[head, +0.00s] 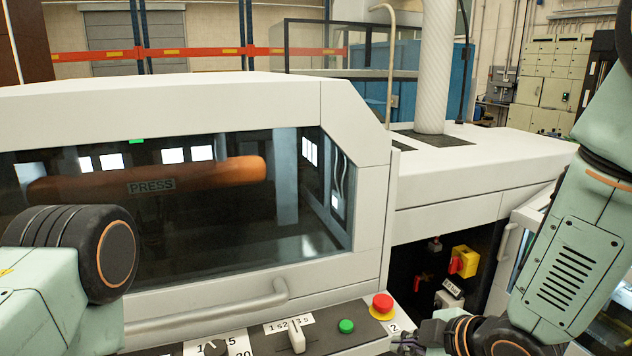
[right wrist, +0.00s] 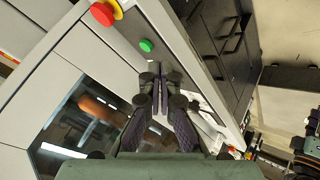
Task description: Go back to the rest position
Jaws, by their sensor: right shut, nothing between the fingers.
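My right gripper (head: 410,343) shows at the bottom edge of the head view, right of the control panel's corner and below the red stop button. In the right wrist view my right gripper (right wrist: 157,88) is shut, with its two fingers together and nothing between them. Its tips lie over the control panel in that picture; I cannot tell whether they touch it. My left arm comes in at the lower left of the head view, in front of the press window. My left gripper is out of view.
A yellow-and-red switch (head: 464,262) sits in the dark recess at right.

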